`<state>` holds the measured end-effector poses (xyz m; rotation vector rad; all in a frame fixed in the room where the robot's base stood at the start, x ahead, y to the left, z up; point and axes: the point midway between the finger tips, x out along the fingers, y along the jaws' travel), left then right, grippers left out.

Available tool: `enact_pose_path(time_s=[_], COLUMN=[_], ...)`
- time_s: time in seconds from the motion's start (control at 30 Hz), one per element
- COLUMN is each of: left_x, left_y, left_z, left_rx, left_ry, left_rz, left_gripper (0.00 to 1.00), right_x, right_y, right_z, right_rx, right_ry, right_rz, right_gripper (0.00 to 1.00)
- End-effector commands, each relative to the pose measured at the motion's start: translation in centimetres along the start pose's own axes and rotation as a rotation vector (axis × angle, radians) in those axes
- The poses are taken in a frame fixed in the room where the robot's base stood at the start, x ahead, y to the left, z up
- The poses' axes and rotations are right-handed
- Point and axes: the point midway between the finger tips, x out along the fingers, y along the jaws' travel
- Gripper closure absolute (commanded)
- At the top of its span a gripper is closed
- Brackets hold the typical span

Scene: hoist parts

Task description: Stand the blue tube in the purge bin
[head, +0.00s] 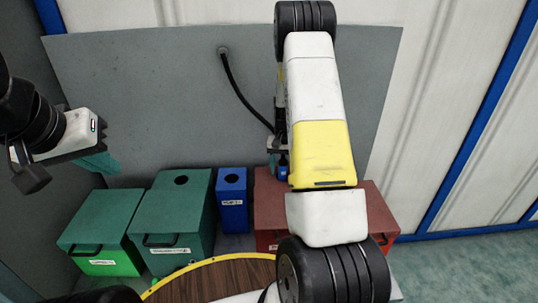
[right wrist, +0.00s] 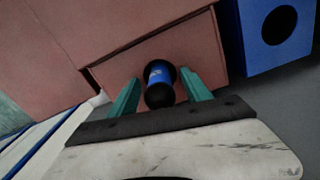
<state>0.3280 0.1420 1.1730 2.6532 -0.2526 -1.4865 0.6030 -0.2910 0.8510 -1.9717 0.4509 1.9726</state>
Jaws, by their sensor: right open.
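The blue tube (right wrist: 159,71), blue with black ends, is between the two teal fingers of my right gripper (right wrist: 160,77) in the right wrist view. These fingers are open, with a gap on each side of the tube. In the head view a small blue part of the tube (head: 283,173) shows beside my right arm, in front of the red boxes. My left gripper (head: 98,163) is at the far left above the green bins, side-on, so its opening cannot be judged. The bin labels are too small to read, so I cannot tell which is the purge bin.
A blue bin (head: 232,205) with a round hole in its top stands left of the red boxes (head: 375,210). Two green bins (head: 175,210) (head: 103,220) stand further left. A grey panel (head: 170,90) with a black hose is behind. A round wooden top (head: 215,280) is in front.

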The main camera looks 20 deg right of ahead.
Motion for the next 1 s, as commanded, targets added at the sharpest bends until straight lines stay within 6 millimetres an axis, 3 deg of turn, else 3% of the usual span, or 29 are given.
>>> enact_pose_path(time_s=[0.13,0.4,0.67,1.0], left_x=[0.0,0.0,0.0,0.0], left_y=[0.0,0.0,0.0,0.0], left_z=[0.0,0.0,0.0,0.0], left_rx=[0.000,0.000,0.000,0.000], left_ry=[0.000,0.000,0.000,0.000], left_rz=[0.000,0.000,0.000,0.000], left_gripper=[1.00,1.00,1.00,1.00], right_x=[0.0,0.0,-0.7,-4.0], right_y=[0.0,0.0,0.0,-0.1], right_z=[0.0,0.0,-0.1,-0.1], right_rx=[0.000,0.000,0.000,0.000], right_ry=[0.000,0.000,0.003,0.004], right_rz=[0.000,0.000,-0.001,-0.001], right_gripper=[0.47,1.00,1.00,1.00])
